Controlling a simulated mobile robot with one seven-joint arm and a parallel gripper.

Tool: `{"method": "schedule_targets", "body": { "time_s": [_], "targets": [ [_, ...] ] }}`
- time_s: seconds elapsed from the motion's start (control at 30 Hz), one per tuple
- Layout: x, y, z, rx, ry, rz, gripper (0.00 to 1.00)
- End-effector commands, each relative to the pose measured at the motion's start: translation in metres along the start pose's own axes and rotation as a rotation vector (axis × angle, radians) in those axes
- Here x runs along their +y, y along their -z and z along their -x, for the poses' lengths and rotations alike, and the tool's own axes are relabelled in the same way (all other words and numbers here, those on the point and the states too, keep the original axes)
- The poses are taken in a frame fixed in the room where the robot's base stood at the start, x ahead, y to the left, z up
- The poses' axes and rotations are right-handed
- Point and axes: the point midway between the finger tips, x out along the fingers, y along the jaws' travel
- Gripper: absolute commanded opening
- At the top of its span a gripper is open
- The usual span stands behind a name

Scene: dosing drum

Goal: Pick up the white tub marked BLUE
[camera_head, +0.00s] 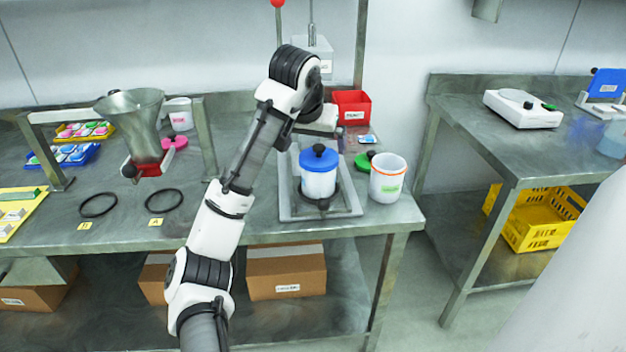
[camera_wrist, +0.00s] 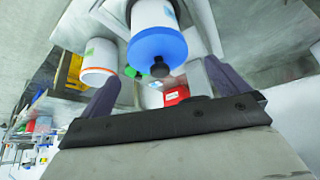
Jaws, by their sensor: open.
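A white tub with a blue lid and black knob (camera_head: 319,180) stands upright on a grey metal tray on the left bench. It also shows in the wrist view (camera_wrist: 152,14), with its blue lid towards the camera; a bluish label is partly visible there, but I cannot read any word on it. My gripper (camera_wrist: 166,86) is open and empty, its two dark fingers apart with the lid's knob in line between them. In the head view my gripper (camera_head: 322,122) is behind and above the tub, its fingers hard to make out. I see no contact with the tub.
An orange-rimmed white tub (camera_head: 388,180) with a green label stands close right of the tray (camera_head: 345,207). A green lid (camera_head: 363,162) and red bin (camera_head: 352,106) are behind. A metal hopper (camera_head: 135,115) and pink-labelled tub (camera_head: 180,114) are left. An aisle separates the right bench (camera_head: 465,105).

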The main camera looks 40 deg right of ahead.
Motion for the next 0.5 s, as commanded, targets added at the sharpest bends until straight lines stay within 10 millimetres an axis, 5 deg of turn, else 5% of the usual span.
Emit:
{"method": "schedule_targets", "body": {
  "time_s": [0.5],
  "targets": [
    [0.001,0.000,-0.060,0.002,0.001,0.003,1.00]
  ]
}}
